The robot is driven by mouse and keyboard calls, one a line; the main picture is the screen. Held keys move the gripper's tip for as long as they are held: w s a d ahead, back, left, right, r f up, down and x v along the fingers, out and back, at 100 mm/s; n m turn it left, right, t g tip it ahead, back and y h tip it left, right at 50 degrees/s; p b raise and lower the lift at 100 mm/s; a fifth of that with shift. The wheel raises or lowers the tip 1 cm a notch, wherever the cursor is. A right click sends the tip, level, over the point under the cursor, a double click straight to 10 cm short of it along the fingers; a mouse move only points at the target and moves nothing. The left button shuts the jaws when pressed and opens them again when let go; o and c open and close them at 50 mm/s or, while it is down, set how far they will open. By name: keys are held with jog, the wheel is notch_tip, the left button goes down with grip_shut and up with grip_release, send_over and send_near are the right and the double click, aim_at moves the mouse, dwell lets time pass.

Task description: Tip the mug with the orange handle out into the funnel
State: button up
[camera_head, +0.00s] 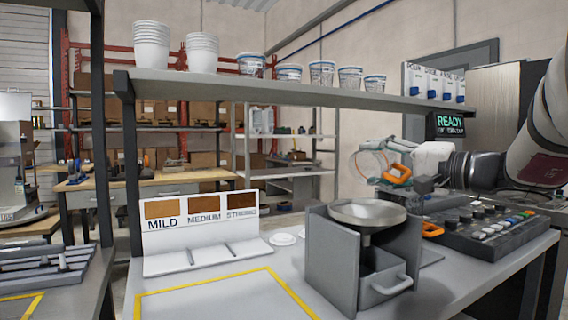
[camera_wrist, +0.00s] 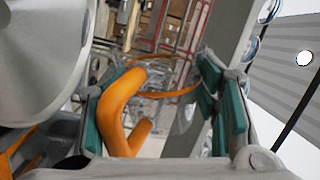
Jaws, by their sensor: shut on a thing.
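The clear mug (camera_head: 368,163) with the orange handle (camera_head: 397,173) is held in the air above and slightly right of the funnel. My gripper (camera_head: 401,175) is shut on the handle, coming from the right. In the wrist view, the orange handle (camera_wrist: 122,105) sits between the green finger pads, with the see-through mug body beyond it. The mug's exact tilt and any contents are hard to make out. The metal funnel (camera_head: 367,212) sits on top of a grey stand, below the mug. It also shows at the left of the wrist view (camera_wrist: 38,55).
The grey stand (camera_head: 332,258) has a drawer with a handle (camera_head: 390,284). Right of it lie another orange piece (camera_head: 432,230) and a button panel (camera_head: 488,232). A MILD/MEDIUM/STRONG board (camera_head: 200,232) stands left. A shelf (camera_head: 290,94) with cups runs above; a READY sign (camera_head: 450,124) hangs beneath.

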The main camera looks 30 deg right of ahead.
jog(key=shift+w+p, duration=0.1)
jog(key=shift+p, duration=0.2)
jog(key=m+p, duration=0.1)
jog(key=p, duration=0.2)
jog(key=shift+w+d+r+p, duration=0.25)
jog(key=shift+w+d+p, duration=0.1)
jog(key=shift+w+p, duration=0.05)
jog(key=p, duration=0.2)
jog(key=m+p, duration=0.1)
jog(key=p, duration=0.1)
jog(key=shift+w+d, duration=0.2)
jog(key=shift+d, duration=0.05)
jog(key=m+p, duration=0.1)
jog(key=p, duration=0.4)
jog(key=shift+s+d+f, duration=0.15)
jog(key=shift+f, duration=0.05)
jog(key=p, duration=0.1)
jog(key=m+p, duration=0.1)
jog(key=p, duration=0.1)
jog(key=shift+s+f+m+p, duration=0.2)
jog(key=shift+s+m+p, duration=0.1)
jog(key=shift+s, duration=0.1)
jog(key=shift+f+p, duration=0.1)
jog(key=shift+p, duration=0.2)
